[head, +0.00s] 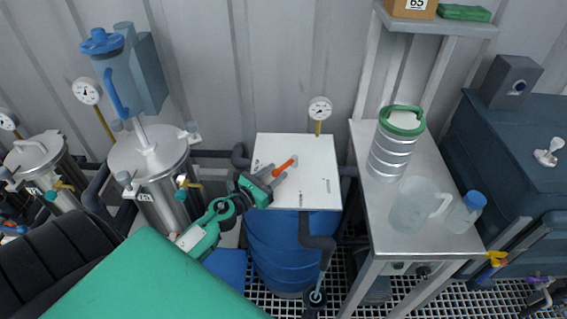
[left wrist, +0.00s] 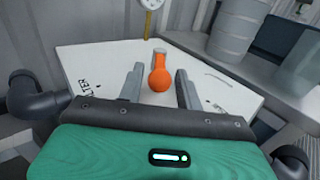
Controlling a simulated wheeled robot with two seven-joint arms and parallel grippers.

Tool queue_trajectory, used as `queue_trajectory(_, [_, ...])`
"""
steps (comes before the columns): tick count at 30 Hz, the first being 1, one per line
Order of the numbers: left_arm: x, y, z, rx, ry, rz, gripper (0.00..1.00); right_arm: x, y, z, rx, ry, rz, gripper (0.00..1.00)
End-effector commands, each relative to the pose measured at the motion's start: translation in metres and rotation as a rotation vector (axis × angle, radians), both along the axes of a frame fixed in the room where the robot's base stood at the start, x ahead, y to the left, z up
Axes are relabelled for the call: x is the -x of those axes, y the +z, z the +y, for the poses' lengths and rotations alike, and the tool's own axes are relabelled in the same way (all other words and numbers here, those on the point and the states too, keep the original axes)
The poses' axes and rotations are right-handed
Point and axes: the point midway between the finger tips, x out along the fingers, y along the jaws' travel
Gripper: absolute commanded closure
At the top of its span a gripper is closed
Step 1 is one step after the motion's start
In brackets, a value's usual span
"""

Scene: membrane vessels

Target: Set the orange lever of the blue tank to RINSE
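The blue tank (head: 283,245) stands at the middle in the head view, with a white top plate (head: 312,183). The orange lever (head: 284,167) lies over this plate, slanting to the upper right in the head view. In the left wrist view the lever (left wrist: 160,76) shows between the two grey fingers, with gaps on both sides. My left gripper (head: 272,178) is open at the lever, not closed on it. A label reading like FILTER (left wrist: 91,86) is left of the lever in the wrist view; a label on the right is too small to read. My right gripper is not in view.
A gauge (head: 320,109) rises behind the plate. Dark pipes (head: 318,243) run beside the tank. On the right, a metal table (head: 378,222) holds a green-rimmed vessel (head: 391,148), a clear jug (head: 413,205) and a blue-capped bottle (head: 465,212). Steel vessels (head: 155,180) stand left.

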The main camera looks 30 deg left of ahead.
Motion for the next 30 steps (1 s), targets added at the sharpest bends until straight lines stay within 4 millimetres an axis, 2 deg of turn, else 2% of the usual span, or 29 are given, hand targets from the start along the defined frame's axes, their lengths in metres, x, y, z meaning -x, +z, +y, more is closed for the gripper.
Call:
queue_trajectory(3, [-0.018, 0.003, -0.002, 0.001, 0.0, -0.001, 0.65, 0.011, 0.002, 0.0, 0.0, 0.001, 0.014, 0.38])
queue_trajectory(9, [-0.037, 0.0, -0.006, 0.002, 0.0, 0.0, 0.65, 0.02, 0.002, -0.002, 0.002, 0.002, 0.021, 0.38])
queue_trajectory(21, [-0.043, 0.0, -0.007, 0.001, 0.0, 0.0, 0.65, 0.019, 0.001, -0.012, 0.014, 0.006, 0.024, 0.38])
queue_trajectory(22, [-0.043, 0.0, -0.007, 0.001, 0.0, 0.0, 0.67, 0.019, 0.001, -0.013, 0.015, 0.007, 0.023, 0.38])
queue_trajectory(27, [-0.043, 0.0, -0.007, 0.001, 0.0, 0.0, 1.0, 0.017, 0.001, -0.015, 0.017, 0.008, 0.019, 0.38])
queue_trajectory(30, [-0.043, 0.0, -0.007, 0.001, 0.0, 0.0, 1.0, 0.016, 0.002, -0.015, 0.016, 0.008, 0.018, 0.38])
